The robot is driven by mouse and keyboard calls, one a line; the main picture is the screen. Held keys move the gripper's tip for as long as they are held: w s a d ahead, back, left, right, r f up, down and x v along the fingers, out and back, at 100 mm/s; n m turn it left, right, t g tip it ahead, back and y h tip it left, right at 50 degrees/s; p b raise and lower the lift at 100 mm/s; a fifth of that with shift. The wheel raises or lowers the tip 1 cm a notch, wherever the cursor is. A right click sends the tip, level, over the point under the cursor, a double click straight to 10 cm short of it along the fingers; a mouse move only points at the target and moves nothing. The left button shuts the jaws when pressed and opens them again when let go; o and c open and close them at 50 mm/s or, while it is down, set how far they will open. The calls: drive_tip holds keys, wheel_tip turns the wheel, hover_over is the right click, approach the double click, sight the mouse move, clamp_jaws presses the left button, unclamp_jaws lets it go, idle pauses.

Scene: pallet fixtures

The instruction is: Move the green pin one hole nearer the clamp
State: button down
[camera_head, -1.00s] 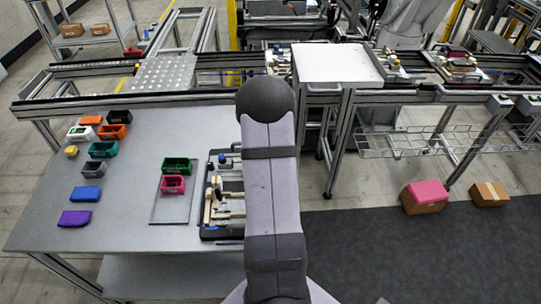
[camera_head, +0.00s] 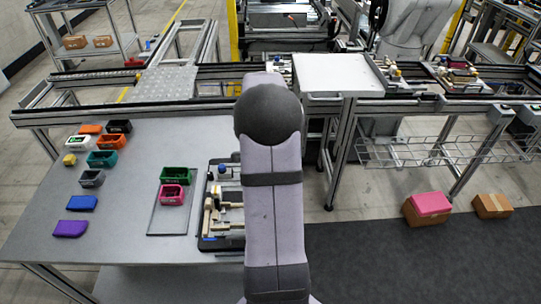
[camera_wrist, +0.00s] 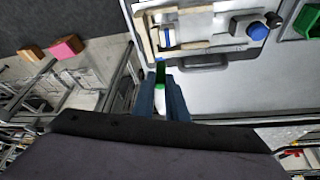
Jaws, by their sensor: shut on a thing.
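My gripper (camera_wrist: 165,98) shows in the wrist view, with its two blue fingers shut on the green pin (camera_wrist: 160,72). The pin has a green end and a white part between the fingers. It is held near the edge of the fixture pallet (camera_wrist: 190,59); whether it touches the pallet or sits in a hole I cannot tell. A part with a blue cap and dark knob (camera_wrist: 257,27), perhaps the clamp, stands on the pallet to the right. In the head view my arm hides the gripper, the pin and part of the pallet (camera_head: 208,243).
Beige bars (camera_wrist: 190,47) stand on the pallet close to the pin. In the head view, a green bin (camera_head: 174,175) and a pink bin (camera_head: 172,194) sit on a grey tray (camera_head: 155,225) left of the pallet. Several coloured bins and blocks lie further left on the table.

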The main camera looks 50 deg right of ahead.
drive_tip(key=shift+r, duration=1.15)
drive_tip(key=w+a+p, duration=0.1)
drive_tip(key=w+p, duration=0.1)
drive_tip(key=p, duration=0.2)
drive_tip(key=shift+a+f+n, duration=0.1)
drive_tip(key=shift+a+n, duration=0.3)
drive_tip(key=shift+f, duration=0.1)
drive_tip(key=shift+f+b, duration=2.8)
drive_tip(key=shift+f, duration=0.9)
drive_tip(key=shift+f+b, duration=0.8)
drive_tip(key=shift+f, duration=0.2)
drive_tip(key=c, duration=1.7)
unclamp_jaws()
drive_tip(key=shift+c, duration=0.2)
drive_tip(key=shift+o, duration=0.3)
drive_tip(key=shift+f, duration=0.1)
